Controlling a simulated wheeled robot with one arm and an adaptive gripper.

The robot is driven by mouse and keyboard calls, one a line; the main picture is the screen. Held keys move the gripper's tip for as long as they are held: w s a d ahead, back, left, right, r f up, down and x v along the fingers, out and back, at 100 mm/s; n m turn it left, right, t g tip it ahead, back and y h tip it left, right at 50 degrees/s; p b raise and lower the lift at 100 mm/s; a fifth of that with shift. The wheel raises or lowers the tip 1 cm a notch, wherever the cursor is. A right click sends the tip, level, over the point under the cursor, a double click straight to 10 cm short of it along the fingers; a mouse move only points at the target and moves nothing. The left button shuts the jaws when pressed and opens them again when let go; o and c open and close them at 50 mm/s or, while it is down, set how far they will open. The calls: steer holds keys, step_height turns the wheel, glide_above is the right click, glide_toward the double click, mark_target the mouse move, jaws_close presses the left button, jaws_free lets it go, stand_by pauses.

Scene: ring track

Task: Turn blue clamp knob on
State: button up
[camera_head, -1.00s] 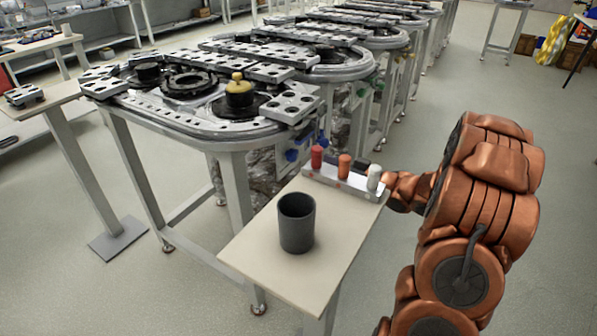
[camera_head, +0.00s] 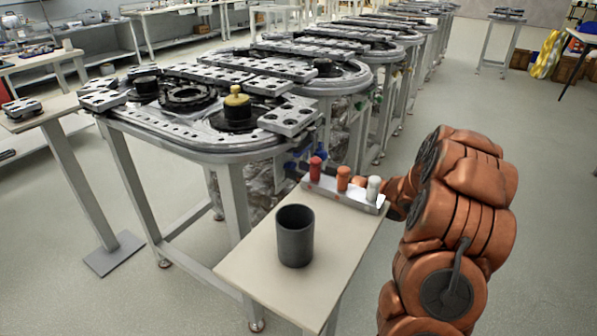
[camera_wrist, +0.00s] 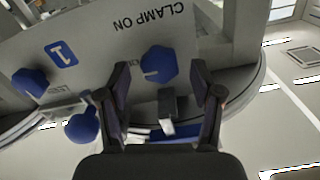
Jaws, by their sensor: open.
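The blue clamp knob (camera_wrist: 158,65) is in the wrist view, on a grey panel beside the upside-down words CLAMP ON. A white line marks its face. My gripper (camera_wrist: 160,80) is open, with one dark finger to each side of the knob's lower part. The knob lies in line with the gap, and I cannot tell if a finger touches it. In the head view, small blue parts (camera_head: 291,165) show under the near corner of the ring track (camera_head: 215,140).
Two more blue knobs, one at the left (camera_wrist: 30,82) and one lower (camera_wrist: 82,125), are near my left finger. A side table (camera_head: 345,275) bears a dark cup (camera_head: 295,235) and a rack (camera_head: 340,194) with red, orange and white pegs. Open floor lies to the right.

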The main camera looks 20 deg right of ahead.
steer(key=shift+w+a, duration=0.1)
steer(key=c, duration=1.1)
